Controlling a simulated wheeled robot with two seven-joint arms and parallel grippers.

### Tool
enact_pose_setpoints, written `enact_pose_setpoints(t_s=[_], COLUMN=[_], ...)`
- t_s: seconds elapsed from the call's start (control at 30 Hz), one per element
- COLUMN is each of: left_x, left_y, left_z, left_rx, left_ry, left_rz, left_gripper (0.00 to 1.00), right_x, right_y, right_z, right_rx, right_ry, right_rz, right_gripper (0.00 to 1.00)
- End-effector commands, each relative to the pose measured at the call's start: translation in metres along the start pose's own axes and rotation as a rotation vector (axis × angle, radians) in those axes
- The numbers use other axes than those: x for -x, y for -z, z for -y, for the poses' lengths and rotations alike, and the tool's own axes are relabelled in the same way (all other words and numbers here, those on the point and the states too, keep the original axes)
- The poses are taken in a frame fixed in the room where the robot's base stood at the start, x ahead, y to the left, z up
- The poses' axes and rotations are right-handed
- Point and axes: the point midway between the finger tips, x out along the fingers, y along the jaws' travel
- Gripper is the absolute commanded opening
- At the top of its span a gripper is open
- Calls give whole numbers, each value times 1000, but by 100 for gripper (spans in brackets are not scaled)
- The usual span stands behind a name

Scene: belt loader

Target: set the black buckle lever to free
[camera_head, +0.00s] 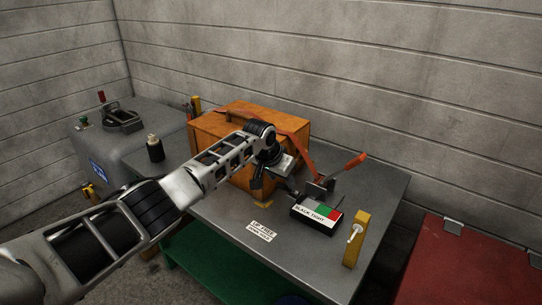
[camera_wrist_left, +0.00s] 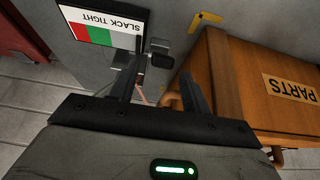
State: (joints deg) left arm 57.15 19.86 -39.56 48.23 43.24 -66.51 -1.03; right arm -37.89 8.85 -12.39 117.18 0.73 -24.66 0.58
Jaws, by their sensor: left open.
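My left gripper (camera_head: 282,182) is over the table in front of the orange-brown box, and its two dark fingers are apart in the left wrist view (camera_wrist_left: 158,82). Nothing shows held between them. A small dark block (camera_wrist_left: 160,50), which may be part of the black buckle lever, lies just beyond the fingertips. Its position, up or down, cannot be told. In the head view the gripper covers this spot. A ratchet with an orange handle (camera_head: 352,163) stands to the right, its handle tilted up. My right gripper is not in view.
The box (camera_head: 225,125) labelled PARTS sits at the table's back. A black SLACK/TIGHT indicator (camera_head: 302,218) with green and red fields is right of my gripper. A white label (camera_head: 262,230) lies on bare tabletop.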

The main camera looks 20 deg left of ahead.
Motion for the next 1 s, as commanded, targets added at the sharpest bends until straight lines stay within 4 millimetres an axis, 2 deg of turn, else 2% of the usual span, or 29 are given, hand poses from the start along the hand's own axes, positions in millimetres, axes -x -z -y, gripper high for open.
enact_pose_setpoints(t_s=[0.17,0.4,0.53,0.7,1.0], left_x=[38,94,117,135,140], left_y=[0,0,0,0,0], left_z=[1,0,0,0,0], left_rx=[-3,-2,-2,-1,-1], left_ry=[2,2,1,1,1], left_rz=[-2,-3,-2,-1,1], left_gripper=[47,47,47,47,47], right_x=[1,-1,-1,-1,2], right_y=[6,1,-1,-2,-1], right_z=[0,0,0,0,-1], right_rx=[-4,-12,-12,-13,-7], right_ry=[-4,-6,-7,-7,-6], right_rz=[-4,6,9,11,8], right_gripper=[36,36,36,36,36])
